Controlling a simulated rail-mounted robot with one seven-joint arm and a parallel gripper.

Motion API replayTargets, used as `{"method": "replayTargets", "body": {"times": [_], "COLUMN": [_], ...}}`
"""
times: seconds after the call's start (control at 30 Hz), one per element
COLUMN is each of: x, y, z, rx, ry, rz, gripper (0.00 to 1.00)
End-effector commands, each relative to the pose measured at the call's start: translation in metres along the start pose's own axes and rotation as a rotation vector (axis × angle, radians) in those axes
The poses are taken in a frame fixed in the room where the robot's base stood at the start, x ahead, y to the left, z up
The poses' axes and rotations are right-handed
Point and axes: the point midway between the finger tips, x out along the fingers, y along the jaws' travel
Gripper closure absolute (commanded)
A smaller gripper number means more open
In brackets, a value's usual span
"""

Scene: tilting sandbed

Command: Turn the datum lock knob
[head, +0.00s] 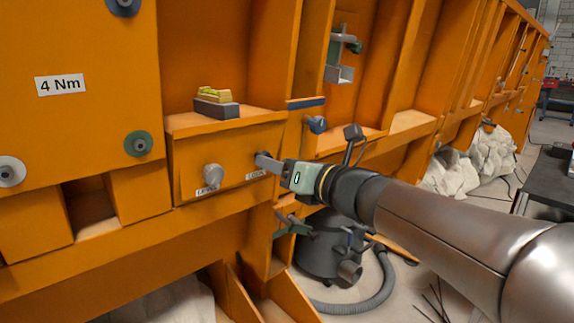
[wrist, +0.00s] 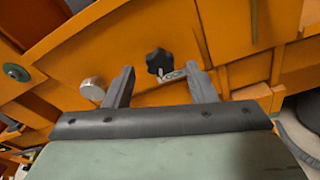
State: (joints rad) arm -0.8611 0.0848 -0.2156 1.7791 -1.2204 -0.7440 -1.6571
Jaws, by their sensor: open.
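The datum lock knob is a black star-shaped knob (wrist: 158,60) on an orange panel, above a small label that seems to read LOCK (wrist: 173,75). My gripper (wrist: 160,68) is open, its two grey fingers apart on either side of the knob in the wrist view. I cannot tell whether the fingertips reach around the knob or stop short of it. No object is between the jaws nearer the palm. In the head view my gripper (head: 262,161) points at the panel just above the LOCK label (head: 256,174) and hides the black knob.
A silver round knob (head: 213,175) sits left on the same panel; it also shows in the wrist view (wrist: 92,88). A bubble level (head: 216,100) stands on the ledge above. A blue-grey knob (head: 317,124) juts out right of the panel. A dark vacuum drum (head: 330,245) stands below.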

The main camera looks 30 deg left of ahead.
Motion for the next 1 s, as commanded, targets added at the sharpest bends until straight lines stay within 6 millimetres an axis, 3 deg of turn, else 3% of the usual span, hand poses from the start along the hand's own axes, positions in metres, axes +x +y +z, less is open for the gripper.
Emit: {"method": "replayTargets", "body": {"times": [0.2,0.57,0.73,1.0], "x": [0.027,0.032,0.032,0.032], "y": [0.000,0.000,0.000,-0.001], "z": [-0.001,0.000,0.000,0.001], "rx": [0.000,0.001,0.001,0.016], "ry": [0.000,-0.001,-0.001,0.000], "rz": [0.001,-0.001,-0.001,0.001], "gripper": [0.49,0.49,0.89,0.89]}}
